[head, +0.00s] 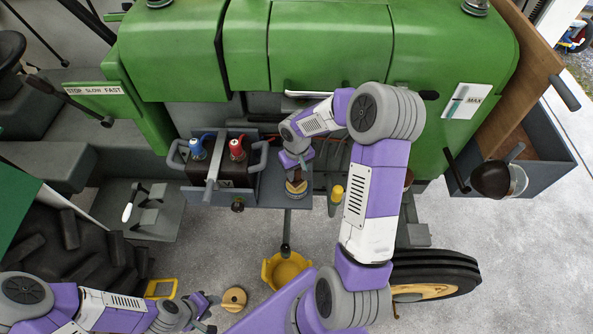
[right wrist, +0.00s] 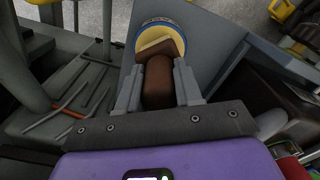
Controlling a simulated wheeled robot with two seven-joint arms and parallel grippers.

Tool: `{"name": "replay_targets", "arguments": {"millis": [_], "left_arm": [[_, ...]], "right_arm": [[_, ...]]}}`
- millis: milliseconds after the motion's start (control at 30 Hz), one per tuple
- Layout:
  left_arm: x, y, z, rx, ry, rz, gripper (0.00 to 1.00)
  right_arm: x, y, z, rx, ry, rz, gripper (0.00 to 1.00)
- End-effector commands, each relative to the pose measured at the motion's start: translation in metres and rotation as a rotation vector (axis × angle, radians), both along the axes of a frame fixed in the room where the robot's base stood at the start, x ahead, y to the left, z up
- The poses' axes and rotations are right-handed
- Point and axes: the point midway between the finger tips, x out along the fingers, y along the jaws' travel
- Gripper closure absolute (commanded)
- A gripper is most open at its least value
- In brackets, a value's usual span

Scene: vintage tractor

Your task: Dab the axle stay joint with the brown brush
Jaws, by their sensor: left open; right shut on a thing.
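My right gripper (head: 296,180) reaches down over the grey shelf on the tractor's side. It is shut on the brown handle of the brush (right wrist: 158,82), which also shows in the head view (head: 296,188). In the right wrist view the handle sits between both fingers. A round yellowish disc with a blue rim (right wrist: 160,32) is at its far end; I cannot tell whether it belongs to the brush. My left gripper (head: 208,306) is open and empty at the lower left, beside a round tan wooden piece (head: 234,298). I cannot clearly identify the axle stay joint.
A grey battery box (head: 220,185) with red and blue terminals is left of my right gripper. A yellow bowl-like thing (head: 286,270) is below it. A small yellow-topped post (head: 337,192) stands right of it. A grey bin (head: 550,140) projects at right.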

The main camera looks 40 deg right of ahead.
Motion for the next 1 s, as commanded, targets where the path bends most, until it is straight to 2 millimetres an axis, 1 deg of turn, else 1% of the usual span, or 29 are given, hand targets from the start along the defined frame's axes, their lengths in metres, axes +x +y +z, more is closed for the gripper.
{"name": "replay_targets", "arguments": {"millis": [800,900,1000], "left_arm": [[0.0,0.0,0.047,0.0,0.0,0.0,0.57],[0.0,0.0,0.051,0.0,0.0,0.0,0.57],[0.0,0.0,0.051,0.0,0.0,0.0,0.57]], "right_arm": [[0.0,0.0,0.065,0.0,0.0,0.0,0.96],[0.0,0.0,0.07,-0.001,0.001,0.0,0.96],[0.0,0.0,0.07,-0.001,0.001,0.0,0.96]]}}
